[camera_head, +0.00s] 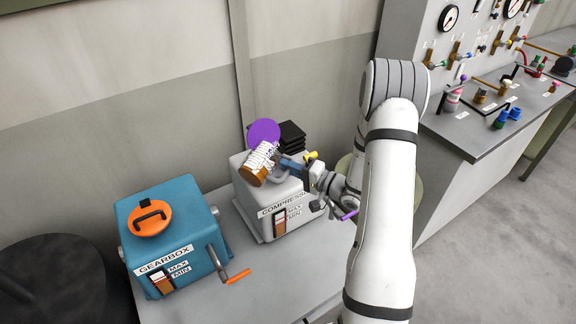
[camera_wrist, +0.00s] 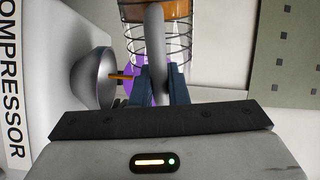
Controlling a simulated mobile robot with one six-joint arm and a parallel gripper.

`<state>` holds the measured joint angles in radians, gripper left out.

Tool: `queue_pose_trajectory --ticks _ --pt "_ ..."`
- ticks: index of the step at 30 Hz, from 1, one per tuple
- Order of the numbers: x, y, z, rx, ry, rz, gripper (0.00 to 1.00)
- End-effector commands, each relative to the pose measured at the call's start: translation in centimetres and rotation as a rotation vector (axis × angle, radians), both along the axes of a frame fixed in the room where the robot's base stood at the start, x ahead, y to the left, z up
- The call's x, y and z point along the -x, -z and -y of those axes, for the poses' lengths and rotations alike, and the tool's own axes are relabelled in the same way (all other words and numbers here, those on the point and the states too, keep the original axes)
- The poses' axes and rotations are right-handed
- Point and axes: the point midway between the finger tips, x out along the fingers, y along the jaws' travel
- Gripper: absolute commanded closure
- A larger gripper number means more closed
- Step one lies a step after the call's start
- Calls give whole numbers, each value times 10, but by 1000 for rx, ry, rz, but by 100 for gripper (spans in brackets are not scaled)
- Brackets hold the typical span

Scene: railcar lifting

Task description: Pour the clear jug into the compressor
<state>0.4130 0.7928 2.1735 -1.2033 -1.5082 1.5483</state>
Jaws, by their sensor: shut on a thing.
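The clear jug (camera_head: 260,162), with orange-brown liquid at its lower-left end and dark measuring lines, is tilted above the top of the compressor (camera_head: 246,205). My gripper (camera_head: 284,164) is shut on the jug's grey handle. In the wrist view the fingers (camera_wrist: 157,82) close around that handle, and the jug (camera_wrist: 182,42) shows behind it with orange liquid at the top of the picture. The compressor is a white box with a MAX/MIN level window. A round purple lid (camera_head: 264,132) shows just behind the jug. The compressor's filling opening is hidden, and I cannot tell whether liquid is flowing.
A teal gearbox (camera_head: 185,220) with an orange cap (camera_head: 150,219) and a crank stands left of the compressor on the grey table (camera_head: 205,303). Black stacked items (camera_head: 291,137) are behind the compressor. A gauge panel and side bench (camera_head: 470,135) are at right.

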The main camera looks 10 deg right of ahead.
Motion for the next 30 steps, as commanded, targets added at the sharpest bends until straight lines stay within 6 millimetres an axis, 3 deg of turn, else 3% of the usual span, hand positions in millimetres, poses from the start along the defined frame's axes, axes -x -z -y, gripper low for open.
queue_pose_trajectory --ticks 19,30 --pt "-3 9 3 -71 0 -70 100" --pt "-3 -9 3 301 0 304 100"
